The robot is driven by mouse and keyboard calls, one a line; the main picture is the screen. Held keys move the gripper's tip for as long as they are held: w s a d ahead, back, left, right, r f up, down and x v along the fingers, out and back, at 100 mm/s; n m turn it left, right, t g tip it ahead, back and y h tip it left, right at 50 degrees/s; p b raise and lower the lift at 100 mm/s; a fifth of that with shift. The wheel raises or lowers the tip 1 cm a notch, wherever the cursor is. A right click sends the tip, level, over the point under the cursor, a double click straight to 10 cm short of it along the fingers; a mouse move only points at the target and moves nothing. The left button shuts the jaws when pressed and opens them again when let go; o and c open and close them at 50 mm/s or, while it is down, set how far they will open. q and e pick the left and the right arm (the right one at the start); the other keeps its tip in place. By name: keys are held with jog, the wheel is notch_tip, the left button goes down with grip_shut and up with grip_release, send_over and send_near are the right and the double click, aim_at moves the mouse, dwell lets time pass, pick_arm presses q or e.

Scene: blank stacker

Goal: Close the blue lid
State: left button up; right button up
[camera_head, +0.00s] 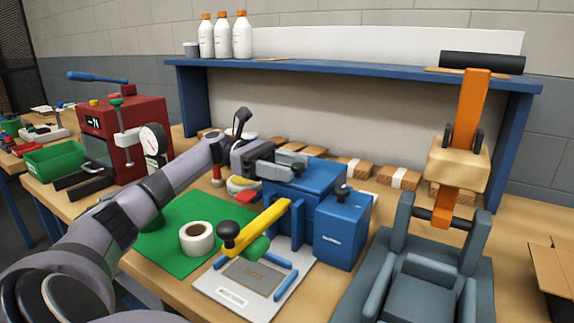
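A blue machine (313,181) stands in the middle of the bench, with a flat blue top that looks like the lid. A smaller blue box (342,230) with a black knob stands at its front right. My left gripper (298,167) is at the rear left edge of the blue top. Its two grey fingers look apart, with nothing clearly held between them. The arm and fingers hide part of the top's left side, and I cannot tell whether they touch it or how far the lid is open. My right gripper is out of view.
A yellow lever (262,224) with a black knob juts out in front of the machine, over a grey base plate (232,298). A tape roll (196,239) lies on the green mat (165,248). A grey-and-orange press (425,284) stands at the right and a red machine (118,130) at the left.

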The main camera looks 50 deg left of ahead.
pick_arm(q)
jog(key=b+v, duration=0.1)
jog(key=v, duration=0.6)
dwell(0.5)
dwell(0.6)
